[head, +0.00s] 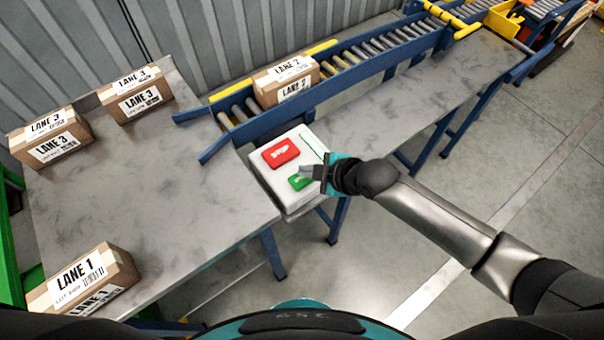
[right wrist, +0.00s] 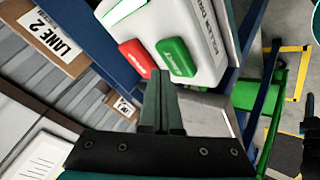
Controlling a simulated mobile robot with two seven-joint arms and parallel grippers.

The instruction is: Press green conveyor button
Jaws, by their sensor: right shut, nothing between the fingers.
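A white control box (head: 287,193) stands at the near end of the roller conveyor, with a red button (head: 281,152) and a green button (head: 298,183) on its face. In the right wrist view the green button (right wrist: 176,60) is beside the red button (right wrist: 137,58). My right gripper (head: 306,172) is shut and empty, over the box at the green button and partly covering it in the head view. In the right wrist view its fingertips (right wrist: 160,75) are just below the two buttons. I cannot tell whether they touch. My left gripper is not in view.
A Lane 2 carton (head: 286,82) sits on the conveyor (head: 400,38). Two Lane 3 cartons (head: 49,138) (head: 136,95) and a Lane 1 carton (head: 85,285) stand on the grey table (head: 160,190). The table's middle is clear.

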